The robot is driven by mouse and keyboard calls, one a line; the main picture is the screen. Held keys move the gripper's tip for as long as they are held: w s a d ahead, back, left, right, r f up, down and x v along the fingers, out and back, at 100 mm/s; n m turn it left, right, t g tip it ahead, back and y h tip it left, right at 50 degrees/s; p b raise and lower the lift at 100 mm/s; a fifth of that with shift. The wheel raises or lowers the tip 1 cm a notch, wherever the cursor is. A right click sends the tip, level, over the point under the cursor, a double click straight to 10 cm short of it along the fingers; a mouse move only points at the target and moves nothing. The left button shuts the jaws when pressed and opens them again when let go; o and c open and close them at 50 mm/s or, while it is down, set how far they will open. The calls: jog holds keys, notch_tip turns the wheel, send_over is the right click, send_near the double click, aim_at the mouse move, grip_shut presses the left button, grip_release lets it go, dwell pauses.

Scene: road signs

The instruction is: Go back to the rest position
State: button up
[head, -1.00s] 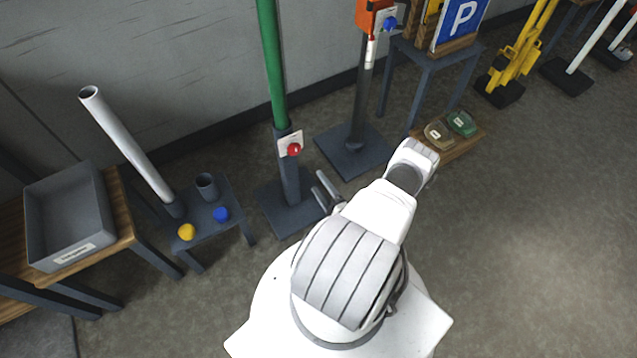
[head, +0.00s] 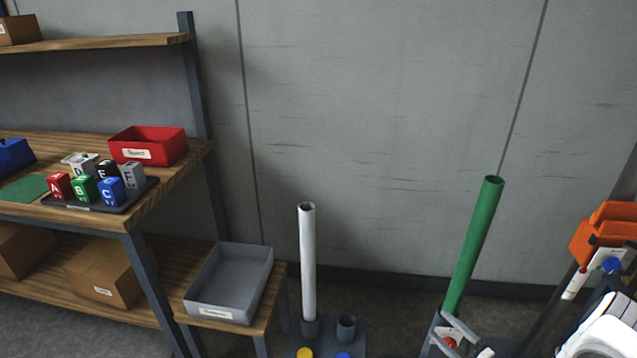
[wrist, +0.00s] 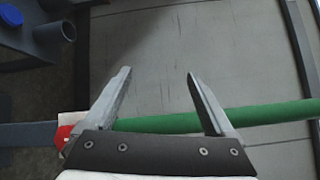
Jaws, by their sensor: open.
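My gripper (wrist: 158,75) is open, with two grey fingers apart and nothing held between them in the wrist view. In the head view my gripper (head: 458,336) shows at the lower right, in front of the base of the green pole (head: 474,245). In the wrist view the green pole (wrist: 265,114) runs crosswise behind the fingers; I cannot tell how close it is. A red knob (head: 449,342) on the pole's stand is partly covered by my gripper. It also shows in the wrist view (wrist: 64,133).
An orange device (head: 606,232) is beside my arm at the right edge. A white tube (head: 308,260) stands left of the green pole. A grey bin (head: 230,283) sits on a low wooden table. A shelf (head: 165,205) with a red box (head: 148,146) is at left.

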jog(key=s+a+r+n+g+y+p, duration=0.1)
jog(key=a+r+n+g+y, duration=0.1)
jog(key=a+r+n+g, duration=0.85)
jog(key=s+a+r+n+g+y+p, duration=0.1)
jog(key=a+r+g+p, duration=0.15)
jog(key=a+r, duration=0.95)
jog(key=s+r+n+t+h+p, duration=0.1)
jog(key=s+r+n+h, duration=0.1)
jog(key=s+r+h, duration=0.3)
jog(key=s+r+n+t+h+p, duration=0.1)
jog(key=s+r+h, duration=0.4)
jog(key=s+r, duration=0.7)
jog(key=shift+s+a+r+n+h+p, duration=0.2)
jog(key=shift+r+n+h+p, duration=0.3)
jog(key=shift+r, duration=3.05)
